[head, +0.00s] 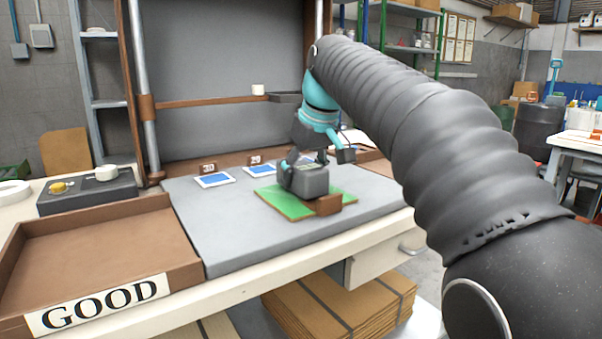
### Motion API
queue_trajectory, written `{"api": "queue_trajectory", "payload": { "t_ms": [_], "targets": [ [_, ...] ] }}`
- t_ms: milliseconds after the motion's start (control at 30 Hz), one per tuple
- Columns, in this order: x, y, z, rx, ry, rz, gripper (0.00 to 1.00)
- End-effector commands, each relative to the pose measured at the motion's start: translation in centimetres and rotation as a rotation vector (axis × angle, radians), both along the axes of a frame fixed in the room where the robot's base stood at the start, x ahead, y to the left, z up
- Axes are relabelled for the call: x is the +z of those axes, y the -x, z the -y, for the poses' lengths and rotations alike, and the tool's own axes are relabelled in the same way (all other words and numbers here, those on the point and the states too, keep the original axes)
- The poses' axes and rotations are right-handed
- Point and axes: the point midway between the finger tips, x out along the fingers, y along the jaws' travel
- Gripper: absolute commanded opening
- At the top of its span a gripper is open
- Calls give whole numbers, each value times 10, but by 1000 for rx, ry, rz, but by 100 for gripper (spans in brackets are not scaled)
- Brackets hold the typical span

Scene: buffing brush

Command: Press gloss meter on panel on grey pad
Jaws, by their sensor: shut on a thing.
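The gloss meter (310,184) is a dark grey box with a lighter top. It is over the green panel (284,206), which lies on the grey pad (225,240). My gripper (303,164) is above the gloss meter, with its fingers shut on it. The meter looks upright and very low over the panel; I cannot tell whether its underside touches. The meter hides the middle of the panel.
Blue cards (215,180) with number tags lie behind on the pad. A brown GOOD tray (110,242) and a dark button box (87,192) are at left. The pad's left front is clear.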

Motion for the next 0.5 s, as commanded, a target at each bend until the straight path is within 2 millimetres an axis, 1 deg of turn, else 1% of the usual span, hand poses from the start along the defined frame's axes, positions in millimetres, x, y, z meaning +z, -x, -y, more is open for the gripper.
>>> {"api": "queue_trajectory", "payload": {
  "t_ms": [500],
  "targets": [
    [-5,0,-1,1,0,1,26]
  ]
}}
